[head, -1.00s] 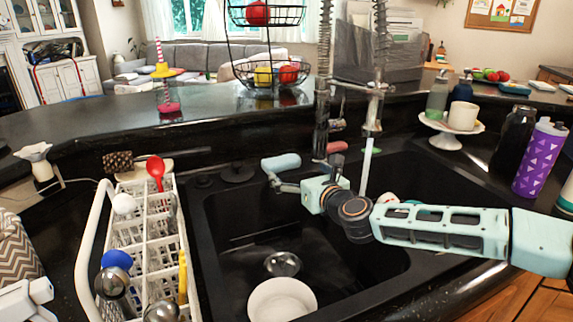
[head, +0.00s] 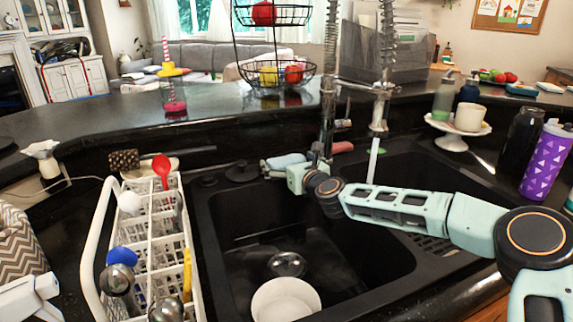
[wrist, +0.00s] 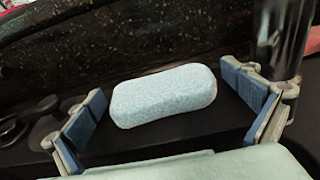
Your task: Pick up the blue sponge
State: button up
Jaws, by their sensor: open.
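The blue sponge (wrist: 165,95) is pale blue and lies on the dark ledge behind the sink. In the wrist view it sits between the two open fingers of my gripper (wrist: 170,112), a little beyond their tips, with a gap on each side. In the head view the sponge (head: 287,161) shows at the back rim of the left basin. My gripper (head: 275,170) is beside its near side there, partly hidden by the wrist. The gripper holds nothing.
The faucet (head: 327,115) stands right beside my gripper. A pink sponge-like item (head: 342,147) lies behind it. A white dish rack (head: 150,230) stands left of the sink. A white bowl (head: 285,300) lies in the basin. A cake stand (head: 455,130) is at right.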

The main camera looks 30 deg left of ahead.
jog(key=c, duration=0.8)
jog(key=shift+r, duration=0.1)
